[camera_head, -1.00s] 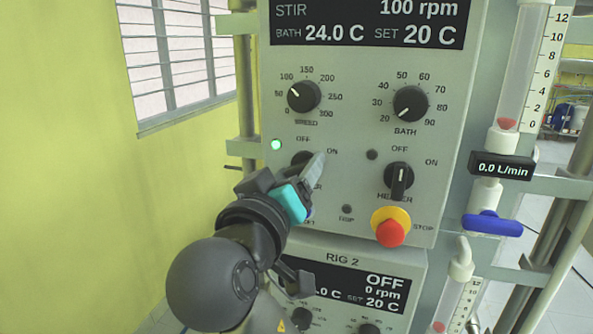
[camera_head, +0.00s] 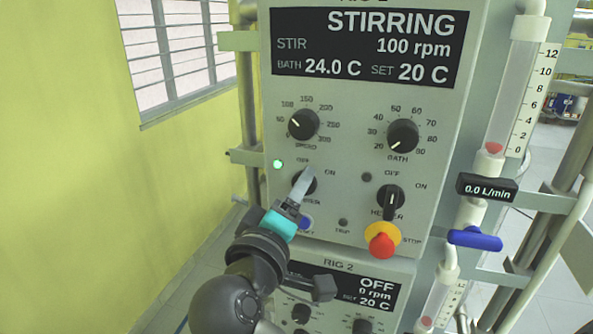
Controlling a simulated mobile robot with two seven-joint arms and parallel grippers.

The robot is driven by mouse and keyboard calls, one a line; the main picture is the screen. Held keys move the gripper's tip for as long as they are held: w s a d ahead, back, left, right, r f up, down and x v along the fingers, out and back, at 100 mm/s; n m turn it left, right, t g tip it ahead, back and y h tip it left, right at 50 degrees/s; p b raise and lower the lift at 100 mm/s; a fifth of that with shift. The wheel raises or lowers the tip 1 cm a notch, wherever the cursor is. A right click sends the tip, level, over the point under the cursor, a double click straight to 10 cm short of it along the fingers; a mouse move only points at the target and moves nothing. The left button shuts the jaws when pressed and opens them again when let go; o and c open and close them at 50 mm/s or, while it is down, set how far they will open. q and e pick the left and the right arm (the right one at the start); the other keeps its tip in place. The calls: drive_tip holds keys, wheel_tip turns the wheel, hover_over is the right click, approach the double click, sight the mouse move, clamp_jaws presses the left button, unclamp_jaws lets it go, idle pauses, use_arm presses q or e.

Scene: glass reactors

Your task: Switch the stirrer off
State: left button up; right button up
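The stirrer knob (camera_head: 311,186) is a dark round knob on the upper panel, between its OFF and ON marks. My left gripper (camera_head: 304,180) is at this knob, with its pale finger lying over the knob's face in the picture. The finger hides much of the knob, including its pointer. I cannot tell whether the fingers are shut on it. The panel display (camera_head: 366,47) reads STIRRING, 100 rpm, bath 24.0 C, set 20 C. A green lamp (camera_head: 278,164) is lit beside the knob. My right gripper is not in view.
The speed knob (camera_head: 303,124) and bath knob (camera_head: 403,135) are above. The heater knob (camera_head: 390,199) and red stop button (camera_head: 382,246) are to the right. A blue button (camera_head: 306,222) is just below the gripper. A flow tube (camera_head: 512,85) with a blue valve (camera_head: 475,239) stands right.

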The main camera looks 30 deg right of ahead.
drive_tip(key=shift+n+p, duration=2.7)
drive_tip(key=shift+p, duration=0.15)
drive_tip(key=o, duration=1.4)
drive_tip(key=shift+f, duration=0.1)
